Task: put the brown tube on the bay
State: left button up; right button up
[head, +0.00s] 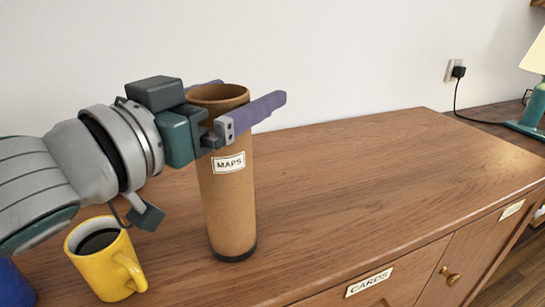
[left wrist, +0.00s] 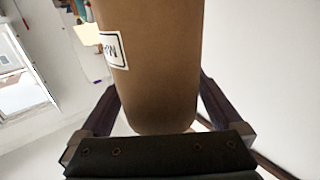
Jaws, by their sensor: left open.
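The brown tube (head: 229,205) stands upright on the wooden cabinet top (head: 370,165), with a dark base ring and a white label reading "MAPS". Its open top rim faces up. My left gripper (head: 245,103) is open around the upper part of the tube, one purple finger on the near side and the other mostly hidden behind it. In the left wrist view the tube (left wrist: 155,75) fills the space between the two fingers (left wrist: 155,100). I cannot make out a marked bay. My right gripper is not in view.
A yellow mug (head: 105,262) with dark liquid stands just left of the tube, below my left wrist. A blue object (head: 14,285) is at the lower left edge. The cabinet top right of the tube is clear. A "CARDS" label (head: 369,282) marks the cabinet front. A teal lamp (head: 533,105) stands far right.

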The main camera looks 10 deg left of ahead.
pick_arm(q)
grip_shut()
dwell(0.8)
